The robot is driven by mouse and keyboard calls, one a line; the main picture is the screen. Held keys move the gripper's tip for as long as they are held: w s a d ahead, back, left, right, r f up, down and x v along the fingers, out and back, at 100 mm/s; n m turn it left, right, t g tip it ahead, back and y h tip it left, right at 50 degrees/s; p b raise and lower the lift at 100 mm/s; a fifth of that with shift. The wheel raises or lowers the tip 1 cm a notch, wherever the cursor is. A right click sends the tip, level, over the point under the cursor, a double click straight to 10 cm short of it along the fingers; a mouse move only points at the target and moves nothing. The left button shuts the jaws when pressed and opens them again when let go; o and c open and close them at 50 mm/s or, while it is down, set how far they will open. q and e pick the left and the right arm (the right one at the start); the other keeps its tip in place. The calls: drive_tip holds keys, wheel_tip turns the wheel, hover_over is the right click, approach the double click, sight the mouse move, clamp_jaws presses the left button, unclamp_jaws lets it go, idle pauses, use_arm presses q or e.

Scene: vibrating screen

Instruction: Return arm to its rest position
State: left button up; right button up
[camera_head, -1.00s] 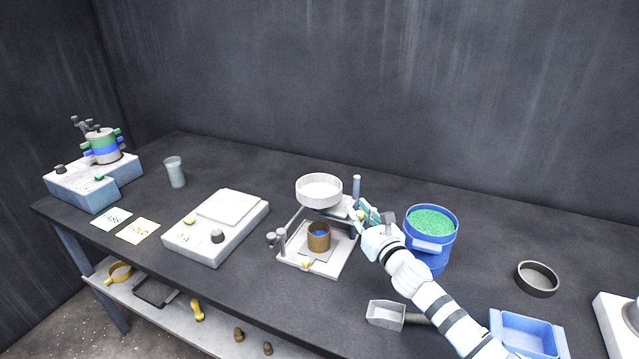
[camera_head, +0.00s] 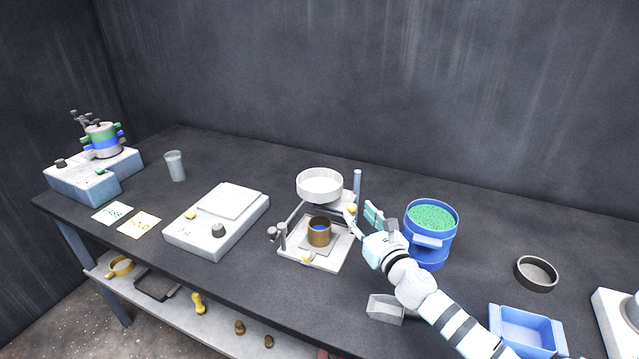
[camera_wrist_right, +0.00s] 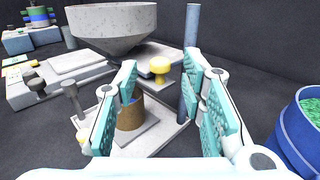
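My right gripper (camera_head: 362,217) is between the funnel stand and the blue bucket (camera_head: 428,246) of green granules. In the right wrist view its teal finger pads (camera_wrist_right: 165,110) are spread apart with nothing between them. The stand (camera_head: 312,254) has a white bowl-shaped funnel (camera_head: 320,186) on top and a brown cup (camera_head: 319,232) on its base. A yellow knob (camera_wrist_right: 159,66) on the stand shows beyond the fingers in the right wrist view. My left gripper is in neither view.
A balance (camera_head: 217,222), a clear cup (camera_head: 175,166) and the sieve shaker (camera_head: 95,176) stand to the left. The back of the table is mostly clear.

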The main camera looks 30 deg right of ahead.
drive_tip(key=shift+s+a, duration=0.1)
drive_tip(key=shift+s, duration=0.5)
